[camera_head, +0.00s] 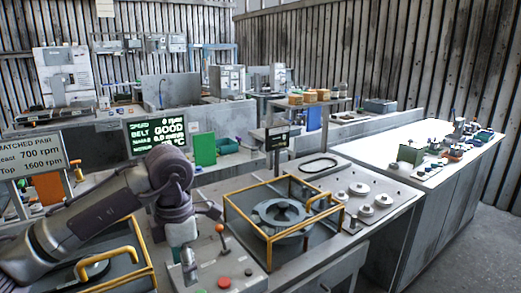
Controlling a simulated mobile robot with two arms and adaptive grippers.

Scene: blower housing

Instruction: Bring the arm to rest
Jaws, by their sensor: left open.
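My left arm comes in from the left, bent over the near bench. Its gripper (188,268) points down beside the grey control panel (232,268), left of the lever with the orange knob. The fingers are small and partly dark here; I see nothing held between them. The gripper is open. My right gripper is not in view. The blower housing (283,212) sits inside a yellow frame (250,235) on the bench, to the right of the gripper and apart from it.
A second yellow frame (150,262) stands close left of the gripper. A green-lettered screen (158,133) and a sign (30,158) stand behind the arm. Round metal parts (366,210) and a black belt (318,165) lie on the bench at right. A white-topped bench (385,145) is farther right.

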